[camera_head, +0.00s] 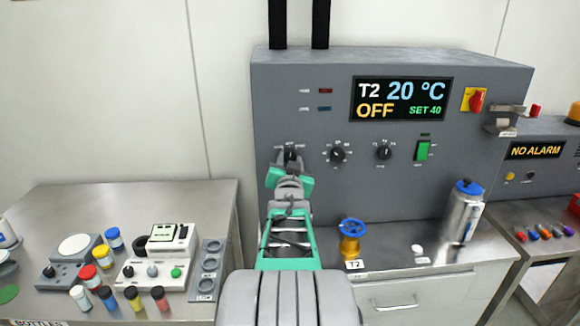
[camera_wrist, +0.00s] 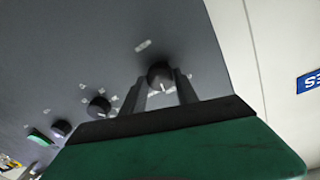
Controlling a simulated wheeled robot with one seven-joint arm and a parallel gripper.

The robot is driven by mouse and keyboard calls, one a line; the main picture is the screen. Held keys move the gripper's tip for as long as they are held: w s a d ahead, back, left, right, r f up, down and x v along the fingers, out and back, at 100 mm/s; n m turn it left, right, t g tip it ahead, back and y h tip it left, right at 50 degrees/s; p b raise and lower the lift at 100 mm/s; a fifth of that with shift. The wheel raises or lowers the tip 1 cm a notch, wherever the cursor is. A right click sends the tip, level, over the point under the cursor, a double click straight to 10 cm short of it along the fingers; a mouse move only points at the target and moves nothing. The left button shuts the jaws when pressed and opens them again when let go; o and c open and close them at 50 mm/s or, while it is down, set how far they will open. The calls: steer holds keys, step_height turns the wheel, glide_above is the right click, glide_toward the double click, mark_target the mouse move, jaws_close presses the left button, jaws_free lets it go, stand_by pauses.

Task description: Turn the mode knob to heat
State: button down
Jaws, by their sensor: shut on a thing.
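The grey control panel (camera_head: 350,190) has a row of black knobs. The leftmost knob (camera_head: 291,151) sits at the tip of my gripper (camera_head: 290,160); its label is too small to read, so I cannot tell from it that this is the mode knob. In the wrist view this knob (camera_wrist: 160,73) is between the two fingers of my gripper (camera_wrist: 160,88), which are shut on it. A white pointer mark shows on the knob's face. The display (camera_head: 402,100) reads T2, 20 °C, OFF, SET 40.
Two more knobs (camera_head: 337,154) (camera_head: 384,152) and a green switch (camera_head: 422,150) lie to the right. A red switch (camera_head: 476,101) is at upper right. A blue-handled valve (camera_head: 351,236) and a steel flask (camera_head: 463,212) stand below. Bottles and instruments cover the left table (camera_head: 75,205).

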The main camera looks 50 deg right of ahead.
steer(key=m+b, duration=0.8)
steer(key=b, duration=0.3)
steer(key=shift+m+y+b, duration=0.3)
steer(key=shift+b, duration=0.05)
steer(key=c, duration=0.9)
jaws_free()
steer(key=b+v, duration=0.1)
steer(key=v, duration=0.6)
steer(key=shift+s+a+b, duration=0.25)
steer(key=shift+s+b, duration=0.05)
